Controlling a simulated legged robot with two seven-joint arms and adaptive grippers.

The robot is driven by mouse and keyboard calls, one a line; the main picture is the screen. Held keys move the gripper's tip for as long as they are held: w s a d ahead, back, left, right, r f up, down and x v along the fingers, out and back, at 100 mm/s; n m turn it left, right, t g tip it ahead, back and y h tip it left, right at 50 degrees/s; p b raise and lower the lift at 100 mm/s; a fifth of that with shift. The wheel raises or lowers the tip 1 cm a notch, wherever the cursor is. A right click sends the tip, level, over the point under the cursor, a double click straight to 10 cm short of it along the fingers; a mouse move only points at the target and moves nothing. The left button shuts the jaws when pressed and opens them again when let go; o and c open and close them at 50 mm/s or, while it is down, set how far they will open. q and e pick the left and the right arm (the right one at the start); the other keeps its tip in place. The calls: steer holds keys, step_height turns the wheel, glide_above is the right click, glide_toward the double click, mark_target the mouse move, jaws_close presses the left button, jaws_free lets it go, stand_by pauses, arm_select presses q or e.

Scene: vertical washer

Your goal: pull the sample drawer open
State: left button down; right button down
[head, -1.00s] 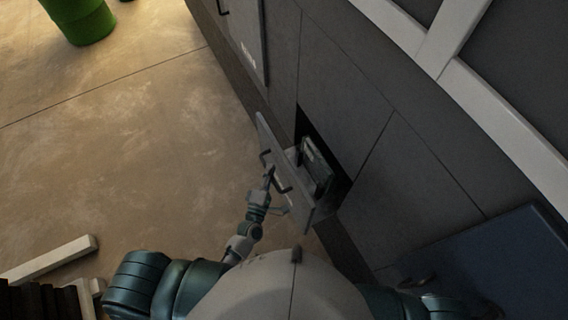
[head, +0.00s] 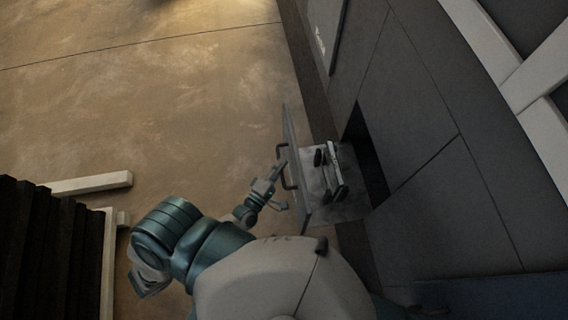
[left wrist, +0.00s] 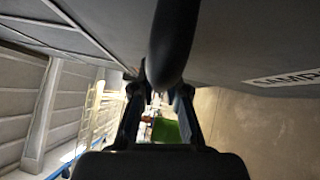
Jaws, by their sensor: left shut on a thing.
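The sample drawer (head: 350,203) sticks out of the dark grey wall of cabinets, its tray showing behind the front panel (head: 292,135). A small device with dark rounded parts (head: 337,172) sits in the tray. The black handle (head: 283,178) is on the outer side of the panel. In the left wrist view the handle (left wrist: 173,40) is a thick dark bar between the fingers, and part of a label (left wrist: 287,79) shows on the panel. My left gripper (head: 279,172) is shut on the handle; its fingers also show in the wrist view (left wrist: 162,95).
The concrete floor (head: 170,120) left of the drawer is clear. A dark slatted stack (head: 45,245) and a pale beam (head: 90,184) lie at the lower left. A dark opening (head: 362,150) shows in the cabinet wall behind the drawer.

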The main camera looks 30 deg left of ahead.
arm_select(q)
steer(key=shift+s+f, duration=0.1)
steer(key=shift+f, duration=0.2)
steer(key=c, duration=1.3)
jaws_free()
steer(key=shift+o, duration=0.6)
steer(key=shift+r, duration=0.1)
steer(key=s+a+f, duration=0.1)
steer(key=s, duration=1)
steer(key=shift+s+a+f, duration=0.3)
steer(key=shift+a, duration=0.1)
